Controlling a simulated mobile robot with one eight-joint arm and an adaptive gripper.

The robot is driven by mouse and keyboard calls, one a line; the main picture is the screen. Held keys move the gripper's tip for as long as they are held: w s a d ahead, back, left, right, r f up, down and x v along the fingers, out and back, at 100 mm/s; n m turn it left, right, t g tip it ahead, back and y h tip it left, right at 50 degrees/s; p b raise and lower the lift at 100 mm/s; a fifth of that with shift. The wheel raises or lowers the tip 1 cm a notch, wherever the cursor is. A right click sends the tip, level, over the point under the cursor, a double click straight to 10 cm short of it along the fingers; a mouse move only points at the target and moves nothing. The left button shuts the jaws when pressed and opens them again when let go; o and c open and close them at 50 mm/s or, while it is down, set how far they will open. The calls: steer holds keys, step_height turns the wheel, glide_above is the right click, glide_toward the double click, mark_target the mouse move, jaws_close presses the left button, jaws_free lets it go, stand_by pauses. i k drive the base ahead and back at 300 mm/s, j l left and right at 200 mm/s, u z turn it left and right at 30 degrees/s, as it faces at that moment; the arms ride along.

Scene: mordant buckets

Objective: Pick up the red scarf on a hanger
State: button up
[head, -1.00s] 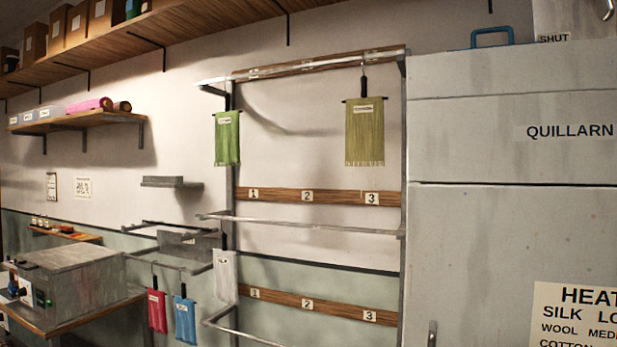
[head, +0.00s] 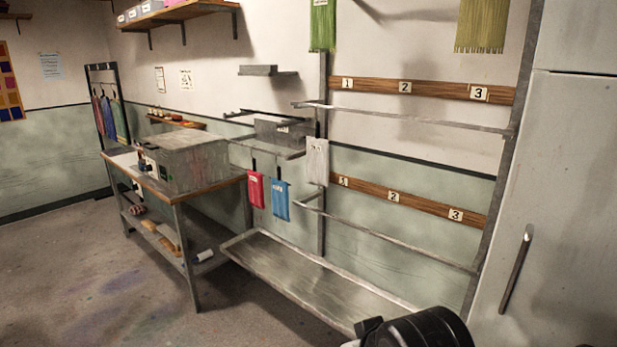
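The red scarf (head: 255,190) hangs by a dark hanger from a low grey rail frame (head: 285,154) on the wall, left of the middle of the head view. It has a small pale label near its top. A blue scarf (head: 280,201) hangs close to its right. A pale scarf (head: 317,162) hangs further right, beside an upright post. A black rounded part of my arm shows at the bottom right, well away from the red scarf. No gripper fingers show.
A long metal trough (head: 300,280) lies below the rails. A workbench (head: 172,200) with a grey box machine (head: 182,162) stands to the left. A grey cabinet (head: 560,200) closes off the right. Open floor (head: 90,275) lies at the front left.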

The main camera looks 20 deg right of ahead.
mark_target(256, 179)
steer(key=i+j+z, duration=0.2)
steer(key=i, duration=0.3)
steer(key=i+j+z, duration=0.2)
steer(key=i+j, duration=0.25)
steer(key=i+j+z, duration=0.25)
steer(key=i+j, duration=0.15)
steer(key=i+j+z, duration=0.2)
steer(key=i+j, duration=0.35)
steer(key=i+j+z, duration=0.2)
steer(key=i+j, duration=0.15)
steer(key=j, duration=0.2)
steer(key=i+j+z, duration=0.2)
steer(key=i+j, duration=0.15)
steer(key=j, duration=0.3)
